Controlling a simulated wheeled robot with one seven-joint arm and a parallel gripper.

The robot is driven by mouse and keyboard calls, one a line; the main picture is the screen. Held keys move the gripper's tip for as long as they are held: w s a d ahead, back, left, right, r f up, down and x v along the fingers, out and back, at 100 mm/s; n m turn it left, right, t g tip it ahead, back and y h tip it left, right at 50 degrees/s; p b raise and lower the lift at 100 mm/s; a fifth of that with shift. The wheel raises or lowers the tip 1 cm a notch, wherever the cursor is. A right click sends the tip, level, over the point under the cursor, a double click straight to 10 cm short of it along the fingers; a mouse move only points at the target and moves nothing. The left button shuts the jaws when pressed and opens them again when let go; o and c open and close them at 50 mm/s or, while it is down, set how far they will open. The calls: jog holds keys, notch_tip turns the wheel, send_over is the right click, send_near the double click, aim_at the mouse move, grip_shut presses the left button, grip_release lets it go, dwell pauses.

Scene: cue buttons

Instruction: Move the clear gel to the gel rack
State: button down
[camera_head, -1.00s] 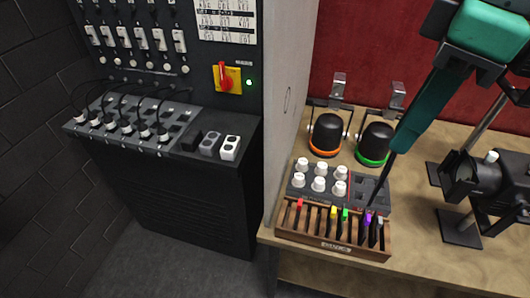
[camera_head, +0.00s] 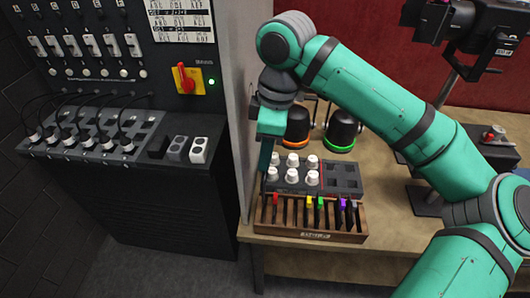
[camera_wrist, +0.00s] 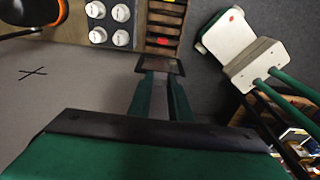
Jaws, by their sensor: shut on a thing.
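My gripper (camera_wrist: 160,84) is shut on the clear gel (camera_wrist: 160,65), a small dark-framed square with a see-through pane, in the wrist view. In the head view my gripper (camera_head: 266,160) points down over the left end of the gel rack; the gel cannot be made out there. The gel rack (camera_head: 310,237) is a wooden slotted box at the table's front edge. It holds a red-tabbed gel near its left end and yellow, green, purple and grey-tabbed ones further right. Several slots between red and yellow look empty. The rack also shows in the wrist view (camera_wrist: 153,30), beyond the gel.
A grey tray (camera_head: 343,178) with several white knobs stands just behind the rack. A grey cabinet wall (camera_head: 229,60) rises close left of my gripper.

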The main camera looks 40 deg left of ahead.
jog(key=shift+a+f, duration=0.1)
jog(key=shift+f, duration=2.3)
notch_tip(320, 180, down, 10)
jog(key=shift+r, duration=0.15)
dwell(3.1)
jog(key=c, duration=1.5)
grip_release()
jog(key=shift+c, duration=0.2)
jog(key=shift+r, duration=0.1)
notch_tip(320, 180, up, 10)
jog(key=d, duration=0.1)
jog(key=shift+w+r, duration=0.25)
jog(key=shift+w, duration=0.05)
